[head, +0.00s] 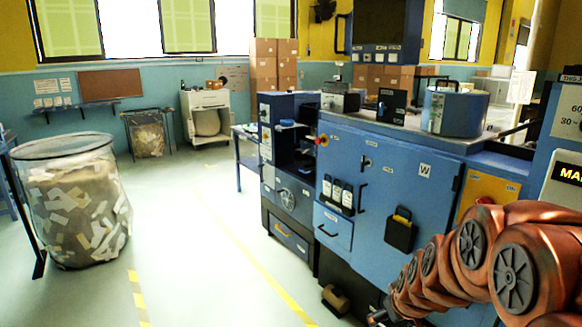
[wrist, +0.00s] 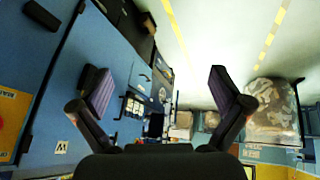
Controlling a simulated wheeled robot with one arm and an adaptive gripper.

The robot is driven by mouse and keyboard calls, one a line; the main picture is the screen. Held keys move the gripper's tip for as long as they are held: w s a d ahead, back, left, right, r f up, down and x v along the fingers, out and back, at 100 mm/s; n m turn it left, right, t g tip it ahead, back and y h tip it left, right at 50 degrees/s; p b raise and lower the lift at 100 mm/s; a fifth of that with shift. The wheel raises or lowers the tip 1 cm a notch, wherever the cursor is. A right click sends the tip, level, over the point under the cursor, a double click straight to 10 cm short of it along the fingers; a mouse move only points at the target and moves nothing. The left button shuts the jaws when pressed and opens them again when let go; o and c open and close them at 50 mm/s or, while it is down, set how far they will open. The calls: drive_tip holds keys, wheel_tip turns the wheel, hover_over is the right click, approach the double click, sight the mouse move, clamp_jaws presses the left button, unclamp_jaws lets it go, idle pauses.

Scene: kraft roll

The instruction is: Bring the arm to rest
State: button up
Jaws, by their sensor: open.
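My copper-red arm (head: 465,255) reaches in from the lower right of the head view, in front of the blue machine (head: 385,190). Only a small dark part of its far end shows there, at the bottom edge. In the wrist view my gripper (wrist: 160,76) is open, its two dark fingers wide apart. Nothing is between the fingers. The blue machine fills the left of the wrist view, and the floor shows beyond the fingers. I cannot judge the exact gap between the gripper and the machine.
A brown roll (head: 336,299) lies low by the machine's base. A large clear bin (head: 75,205) of paper scraps stands at left. Pale floor (head: 190,260) with yellow lines is open between bin and machine. Stacked cartons (head: 273,66) and a white cabinet (head: 207,115) stand at the back.

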drive_tip(key=s+a+r+m+g, duration=0.1)
drive_tip(key=s+a+r+g, duration=0.1)
drive_tip(key=s, duration=0.9)
drive_tip(key=s+a+r+m+g+p, duration=0.1)
drive_tip(key=s+r+g, duration=0.2)
drive_tip(key=s, duration=0.8)
drive_tip(key=s+a+r+m+g+p, duration=0.1)
drive_tip(key=s+a+r+g, duration=0.1)
drive_tip(key=s, duration=0.9)
drive_tip(key=shift+s+a+r+g, duration=0.3)
drive_tip(key=shift+r+g, duration=0.05)
drive_tip(key=shift+g, duration=0.05)
